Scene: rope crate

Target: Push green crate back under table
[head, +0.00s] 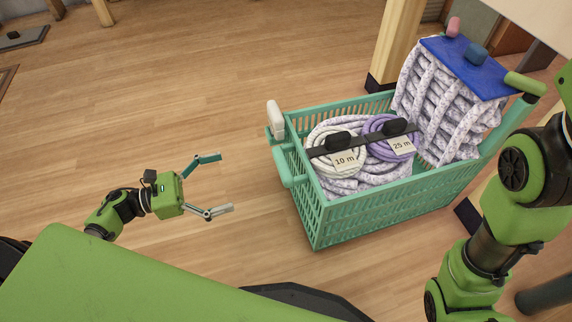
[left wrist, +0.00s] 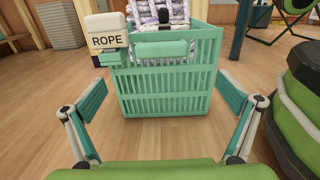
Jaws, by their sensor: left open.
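The green crate (head: 385,222) stands on the wooden floor at centre right in the head view, holding coiled ropes with "10 m" and "25 m" tags. Its far right part lies beside the wooden table leg (head: 396,45), near the pale table top (head: 530,18). My left gripper (head: 225,183) is open and empty, left of the crate and apart from it, with its fingers pointing at the crate's handle end. In the left wrist view, the crate's end wall (left wrist: 165,92), its handle and a "ROPE" label (left wrist: 105,39) show ahead between the open fingers. My right gripper is out of view.
A tall rope stack with a blue top (head: 466,66) rises at the crate's far end. My right arm stands close along the crate's right side in the head view. The floor left of the crate is clear, with a grey mat (head: 22,38) far left.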

